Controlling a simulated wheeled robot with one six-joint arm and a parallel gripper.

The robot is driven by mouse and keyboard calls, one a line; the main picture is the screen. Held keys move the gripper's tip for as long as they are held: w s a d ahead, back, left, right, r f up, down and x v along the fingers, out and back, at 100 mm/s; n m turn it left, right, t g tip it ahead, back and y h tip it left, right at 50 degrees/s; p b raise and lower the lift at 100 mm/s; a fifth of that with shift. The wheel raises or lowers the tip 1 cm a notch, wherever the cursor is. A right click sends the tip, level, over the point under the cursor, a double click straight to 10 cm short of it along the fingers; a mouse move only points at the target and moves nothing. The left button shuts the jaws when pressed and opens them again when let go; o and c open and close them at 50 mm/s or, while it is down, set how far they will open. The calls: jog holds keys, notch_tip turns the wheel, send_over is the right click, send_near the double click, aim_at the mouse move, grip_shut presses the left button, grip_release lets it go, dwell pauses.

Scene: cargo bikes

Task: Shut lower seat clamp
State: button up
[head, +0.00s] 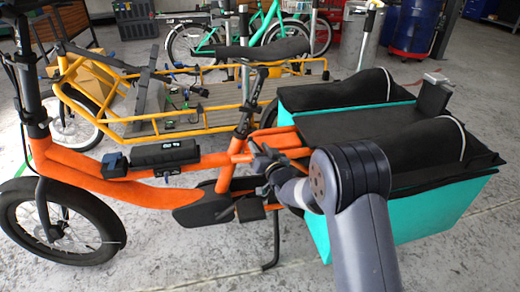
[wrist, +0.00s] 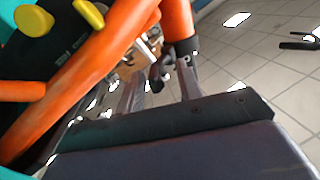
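The orange cargo bike (head: 150,188) stands across the head view. In the wrist view a dark collar (wrist: 182,47) sits at the end of an orange tube. A small dark lever-like part (wrist: 157,74) juts out beside it. My gripper (wrist: 160,76) is open, its two grey fingers apart with that part between their tips, contact unclear. In the head view my gripper (head: 263,160) is beside the frame, partly hidden by my arm.
Orange frame tubes (wrist: 90,75) pass close to my fingers on the left. A yellow cargo bike (head: 150,125) stands behind. The floor in front is clear.

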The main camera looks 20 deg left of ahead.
grip_shut()
